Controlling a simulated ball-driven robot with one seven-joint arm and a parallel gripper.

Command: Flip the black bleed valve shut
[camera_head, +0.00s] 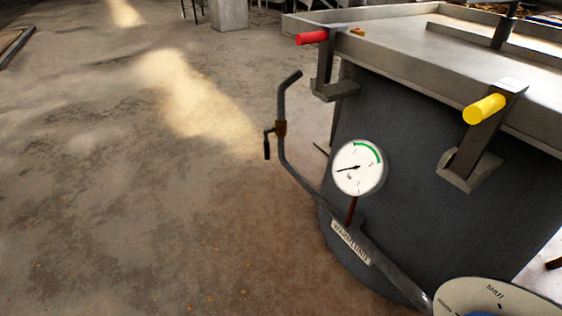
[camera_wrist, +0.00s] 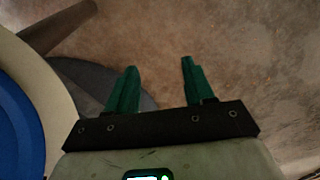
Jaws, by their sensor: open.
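The body sits on a thin grey pipe (camera_head: 297,170) with a bent upper end, left of the dark vessel. My gripper (camera_wrist: 158,64) shows only in the wrist view. Its two green fingers are apart with nothing between them, above bare floor. The valve handle cannot be made out in the wrist view, and my gripper is outside the head view.
A cream dial marked SHUT (camera_head: 480,288) is at lower right. A cream rim around blue (camera_wrist: 15,120) is close left of my gripper. Floor left of the pipe is clear.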

